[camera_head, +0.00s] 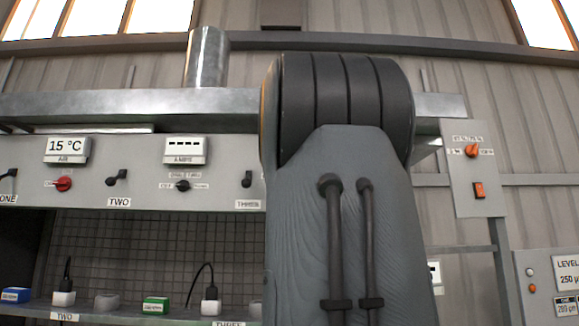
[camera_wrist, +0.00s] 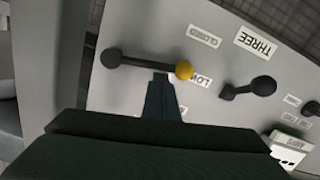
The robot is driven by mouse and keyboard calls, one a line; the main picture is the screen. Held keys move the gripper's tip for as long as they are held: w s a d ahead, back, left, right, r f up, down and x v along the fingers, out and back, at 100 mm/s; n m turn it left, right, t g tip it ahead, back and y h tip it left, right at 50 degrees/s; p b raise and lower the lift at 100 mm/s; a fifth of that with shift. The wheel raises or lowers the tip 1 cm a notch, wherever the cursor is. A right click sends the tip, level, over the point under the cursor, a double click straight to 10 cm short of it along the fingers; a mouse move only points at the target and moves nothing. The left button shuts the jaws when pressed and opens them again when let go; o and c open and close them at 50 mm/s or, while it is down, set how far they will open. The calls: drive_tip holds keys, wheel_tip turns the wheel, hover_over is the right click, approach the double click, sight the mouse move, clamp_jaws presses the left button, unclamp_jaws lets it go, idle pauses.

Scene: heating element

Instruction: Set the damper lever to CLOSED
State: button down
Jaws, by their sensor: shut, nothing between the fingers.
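The damper lever is a dark bar with a yellow ball knob (camera_wrist: 184,70) in the wrist view, running right from a dark round pivot (camera_wrist: 111,58). Its knob lies beside the partly covered LOW label (camera_wrist: 202,80). The CLOSED label (camera_wrist: 204,36) is above the knob in the picture. My gripper (camera_wrist: 162,80) is shut and empty, its tip right at the lower side of the bar, just left of the knob. I cannot tell whether it touches. In the head view my arm hides the damper lever and my gripper.
A black-knobbed lever (camera_wrist: 262,86) near the upside-down THREE label (camera_wrist: 256,42) stands right of the damper lever. A white display box (camera_wrist: 290,148) is at lower right.

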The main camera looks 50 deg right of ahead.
drive_tip(key=shift+s+d+f+n+b, duration=0.1)
drive_tip(key=shift+f+n+b, duration=0.25)
drive_tip(key=shift+f+n, duration=0.45)
drive_tip(key=shift+s+d+f+n+b, duration=0.1)
drive_tip(key=shift+f+n+b, duration=0.25)
drive_tip(key=shift+f+n, duration=0.45)
drive_tip(key=shift+f, duration=0.15)
drive_tip(key=shift+a, duration=0.1)
